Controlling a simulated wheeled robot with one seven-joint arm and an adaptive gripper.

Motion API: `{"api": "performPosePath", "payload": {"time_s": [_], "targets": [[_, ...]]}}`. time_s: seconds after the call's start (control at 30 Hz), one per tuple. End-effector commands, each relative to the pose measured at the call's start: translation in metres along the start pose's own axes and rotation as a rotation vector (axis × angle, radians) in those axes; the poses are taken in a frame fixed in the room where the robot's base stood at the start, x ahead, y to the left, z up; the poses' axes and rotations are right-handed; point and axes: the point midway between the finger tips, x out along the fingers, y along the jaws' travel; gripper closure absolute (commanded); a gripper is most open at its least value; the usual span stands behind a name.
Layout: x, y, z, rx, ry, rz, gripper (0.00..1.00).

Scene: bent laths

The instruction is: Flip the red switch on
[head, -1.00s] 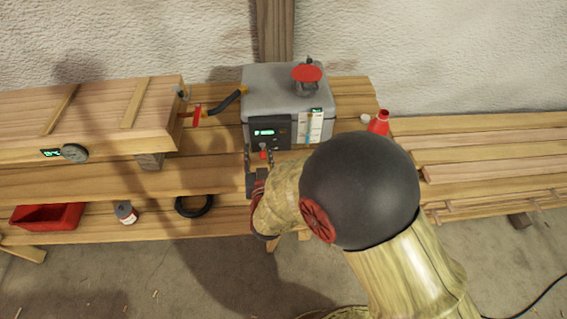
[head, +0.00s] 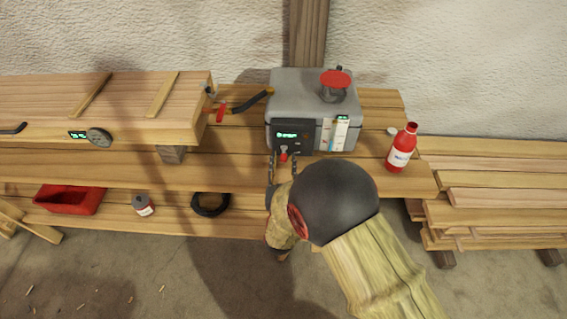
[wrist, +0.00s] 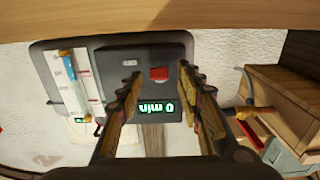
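The red switch (head: 283,156) sits low on the dark front panel of a grey steam box (head: 300,90) on the bench. In the wrist view, which is upside down, the red switch (wrist: 159,73) shows as a small block on the dark panel (wrist: 125,72). A lit green display (wrist: 157,108) there reads "0 min". My gripper (wrist: 160,86) is open, with a finger on either side of the switch and nothing visibly held. In the head view my gripper (head: 283,168) is just in front of the panel. I cannot tell whether it touches the switch.
A red bottle (head: 401,148) stands right of the box. A long wooden chest (head: 60,105) lies left, with a red-handled valve (head: 221,112) and black hose (head: 252,101). A red bin (head: 70,199), small bottle (head: 143,205) and black coil (head: 210,204) are below.

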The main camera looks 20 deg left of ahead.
Motion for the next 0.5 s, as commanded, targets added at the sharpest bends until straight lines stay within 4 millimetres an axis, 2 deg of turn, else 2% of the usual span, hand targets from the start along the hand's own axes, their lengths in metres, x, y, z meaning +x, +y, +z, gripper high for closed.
{"api": "performPosePath", "payload": {"time_s": [0.33,0.5], "targets": [[0.0045,0.0003,-0.0004,0.000,-0.001,0.000,0.64],[0.0043,0.0003,-0.0003,0.000,-0.001,0.000,0.74]]}}
